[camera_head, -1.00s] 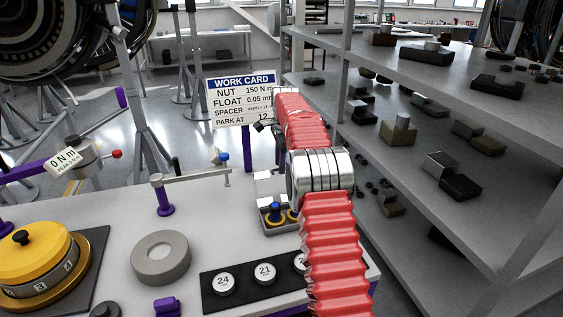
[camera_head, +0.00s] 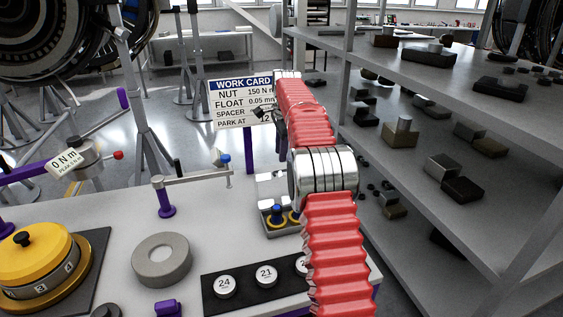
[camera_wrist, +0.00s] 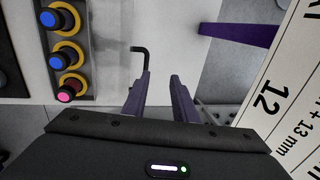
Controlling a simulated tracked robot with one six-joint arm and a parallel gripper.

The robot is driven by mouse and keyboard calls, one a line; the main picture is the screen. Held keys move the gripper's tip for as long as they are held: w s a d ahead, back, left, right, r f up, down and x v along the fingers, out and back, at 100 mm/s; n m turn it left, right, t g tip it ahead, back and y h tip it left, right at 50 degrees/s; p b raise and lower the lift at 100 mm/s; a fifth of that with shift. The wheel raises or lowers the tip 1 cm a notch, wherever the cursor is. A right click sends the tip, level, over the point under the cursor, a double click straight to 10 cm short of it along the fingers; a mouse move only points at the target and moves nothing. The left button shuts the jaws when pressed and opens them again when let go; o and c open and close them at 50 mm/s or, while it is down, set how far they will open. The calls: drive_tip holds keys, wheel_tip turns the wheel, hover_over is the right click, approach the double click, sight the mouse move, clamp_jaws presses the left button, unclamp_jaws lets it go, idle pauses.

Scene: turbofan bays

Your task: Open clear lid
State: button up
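In the wrist view, my gripper (camera_wrist: 161,77) is open, with two purple fingers apart and nothing between them. A thin black bent rod (camera_wrist: 140,58) lies close to the tip of the left finger; I cannot tell whether they touch. In the head view, the control tray (camera_head: 267,226) sits at the bench's back right, partly behind my red-sleeved arm.
The work card (camera_head: 241,101) stands behind the tray on a purple post; it also shows at right in the wrist view (camera_wrist: 285,105). A purple post with a crossbar (camera_head: 166,197) stands left of the tray. Grey shelves (camera_head: 440,190) are close on the right.

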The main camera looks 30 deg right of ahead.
drive_tip(key=v, duration=0.8)
drive_tip(key=shift+s, duration=0.2)
drive_tip(key=shift+d, duration=0.1)
drive_tip(key=shift+c, duration=0.6)
